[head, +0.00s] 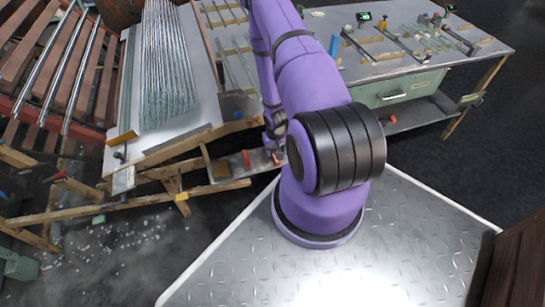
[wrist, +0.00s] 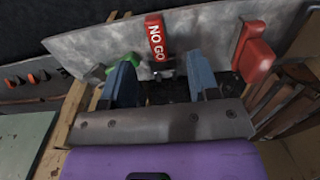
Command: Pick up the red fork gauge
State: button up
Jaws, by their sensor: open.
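A red block lettered "NO GO" (wrist: 156,38), which looks like the red fork gauge, lies on a grey metal shelf in the wrist view. Its lettered part is just beyond the fingertips; darker metal shows below it, between the fingers. My gripper (wrist: 160,66) is open, with one blue-grey finger on each side of that line. I cannot tell whether a finger touches the gauge. In the head view my gripper (head: 273,146) is low over the shelf, partly hidden by my arm. Small red pieces show near it, but which is the gauge is unclear.
A green piece (wrist: 118,60) lies by the left finger. Another red piece (wrist: 254,54) stands right of the right finger. The shelf (head: 225,167) adjoins a wooden-framed rack of glass tubes (head: 165,70). A workbench (head: 395,70) with a green drawer stands at right.

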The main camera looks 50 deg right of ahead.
aim_at(277, 161)
notch_tip(277, 161, down, 3)
jog(key=shift+r, duration=0.2)
jog(key=shift+s+d+f, duration=0.1)
jog(key=shift+d+f, duration=0.1)
jog(key=shift+f, duration=1.15)
jog(key=shift+s+d+f, duration=0.1)
jog(key=shift+d+f, duration=0.05)
jog(key=shift+f, duration=1.2)
jog(key=shift+c, duration=0.4)
grip_shut()
